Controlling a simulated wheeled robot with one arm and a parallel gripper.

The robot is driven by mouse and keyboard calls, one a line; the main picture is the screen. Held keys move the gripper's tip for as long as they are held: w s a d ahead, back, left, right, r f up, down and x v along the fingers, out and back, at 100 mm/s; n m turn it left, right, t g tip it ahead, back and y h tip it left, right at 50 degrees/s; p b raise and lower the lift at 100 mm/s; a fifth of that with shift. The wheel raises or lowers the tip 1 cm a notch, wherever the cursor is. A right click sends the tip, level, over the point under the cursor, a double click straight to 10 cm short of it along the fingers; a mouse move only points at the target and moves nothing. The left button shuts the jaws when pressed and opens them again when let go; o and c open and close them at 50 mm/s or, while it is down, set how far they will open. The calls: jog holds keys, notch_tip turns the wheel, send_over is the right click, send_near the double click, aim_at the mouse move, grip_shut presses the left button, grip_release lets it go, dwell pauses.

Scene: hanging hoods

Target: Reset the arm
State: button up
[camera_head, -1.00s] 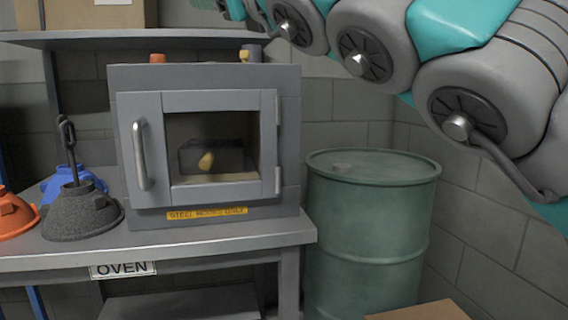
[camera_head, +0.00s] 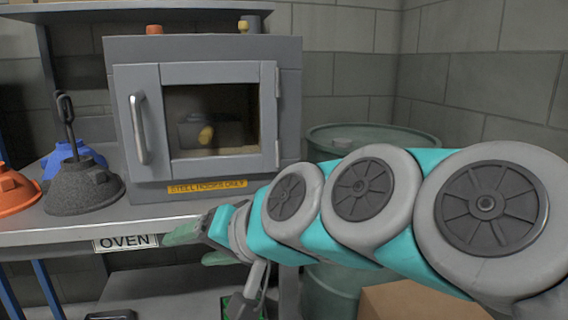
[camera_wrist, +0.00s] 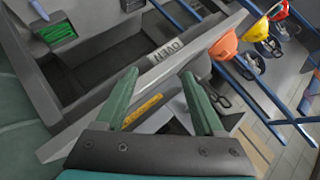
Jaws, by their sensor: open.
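My arm reaches in from the right in the head view, low in front of the green drum (camera_head: 375,138). The OVEN label (camera_wrist: 168,50) shows beyond the fingertips.
The grey oven (camera_head: 205,110) stands on the table with its door shut. A dark grey hood (camera_head: 84,188), a blue hood (camera_head: 62,157) and an orange hood (camera_head: 15,190) are at left. A cardboard box (camera_head: 420,300) is at lower right.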

jog(key=s+d+f+g+h, duration=0.2)
jog(key=s+d+f+h, duration=0.1)
jog(key=d+f, duration=0.5)
jog(key=s+d+f+g+h, duration=0.2)
jog(key=s+d+f+h, duration=0.1)
jog(key=d+f, duration=0.55)
jog(key=s+d+f+g+h, duration=0.3)
jog(key=s+d+f+g, duration=0.1)
jog(key=s+d+f, duration=0.5)
jog(key=shift+s+d+f+m+h, duration=0.3)
jog(key=shift+s+d+h, duration=0.1)
jog(key=shift+s+d, duration=0.6)
jog(key=shift+a, duration=0.1)
